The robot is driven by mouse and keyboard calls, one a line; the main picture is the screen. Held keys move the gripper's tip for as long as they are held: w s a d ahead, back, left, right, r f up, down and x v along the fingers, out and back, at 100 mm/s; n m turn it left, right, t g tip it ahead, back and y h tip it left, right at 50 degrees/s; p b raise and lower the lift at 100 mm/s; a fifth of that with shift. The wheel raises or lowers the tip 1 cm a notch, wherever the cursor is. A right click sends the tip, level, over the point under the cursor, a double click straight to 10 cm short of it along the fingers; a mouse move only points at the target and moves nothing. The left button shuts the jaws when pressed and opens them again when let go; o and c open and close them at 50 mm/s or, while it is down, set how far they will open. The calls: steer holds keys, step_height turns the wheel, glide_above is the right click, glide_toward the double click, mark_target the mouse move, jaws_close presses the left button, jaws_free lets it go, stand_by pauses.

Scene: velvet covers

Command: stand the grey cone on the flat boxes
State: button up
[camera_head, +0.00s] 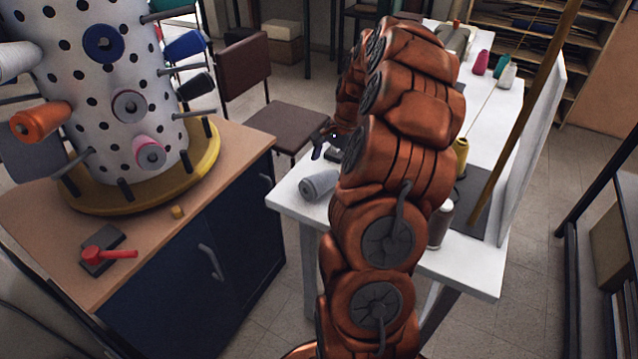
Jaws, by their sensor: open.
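A grey cone (319,186) lies on its side near the left front corner of the white table (460,268). My gripper (326,150) is open just above and behind the cone in the picture, apart from it. My own arm hides most of the gripper and the middle of the table. I cannot make out the flat boxes for certain. A flat dark grey patch (470,208) shows on the table right of my arm, and I cannot tell what it is.
A pale cone (440,226) and a yellow cone (461,154) stand right of my arm. A pink cone (481,62) and others are at the table's far end. A white panel (533,150) edges the right side. A spool-covered drum (100,90) stands on the left cabinet.

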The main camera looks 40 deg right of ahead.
mark_target(324, 174)
steer(key=shift+w+p+x, duration=0.15)
steer(key=shift+p+x, duration=0.2)
steer(key=shift+x, duration=0.95)
steer(key=shift+w+p+x, duration=0.15)
steer(key=shift+p+x, duration=0.2)
steer(key=shift+x, duration=1)
steer(key=shift+c, duration=0.3)
steer(key=c, duration=1.3)
steer(key=shift+r, duration=0.15)
steer(key=shift+r+b, duration=0.6)
steer(key=shift+r, duration=1.05)
steer(key=s+a+b, duration=0.1)
steer(key=s+a, duration=0.1)
steer(key=s, duration=0.2)
steer(key=s+a+r, duration=0.1)
steer(key=s+a, duration=0.2)
steer(key=s, duration=0.1)
steer(key=s+a+b, duration=0.1)
steer(key=s+a, duration=0.2)
steer(key=s, duration=0.1)
steer(key=shift+s+a+r+b, duration=0.15)
steer(key=shift+a+r+b, duration=0.1)
steer(key=shift+b, duration=0.1)
steer(key=shift+c, duration=0.2)
steer(key=shift+s+a, duration=0.35)
steer(key=shift+s, duration=0.1)
